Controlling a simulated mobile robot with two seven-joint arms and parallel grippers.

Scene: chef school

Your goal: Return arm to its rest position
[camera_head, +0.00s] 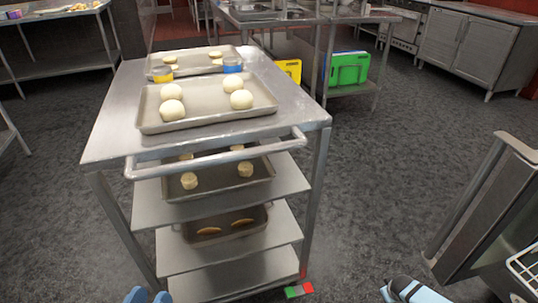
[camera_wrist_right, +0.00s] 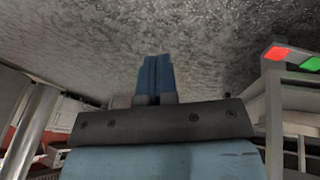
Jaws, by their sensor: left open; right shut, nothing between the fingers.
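My left gripper (camera_head: 148,296) shows at the bottom edge of the head view, left of the cart's base. Its two blue fingertips are apart, with nothing seen between them. My right gripper (camera_wrist_right: 155,78) shows in the right wrist view with its blue fingers together and empty, against the dark floor. A light blue and black part of my right arm shows at the bottom right of the head view, right of the cart.
A metal cart (camera_head: 112,125) stands in front, holding a tray (camera_head: 205,119) of dough balls on top and more trays below. A metal appliance (camera_head: 480,205) stands at right. Dark floor (camera_head: 400,170) lies clear between them. Tables stand behind.

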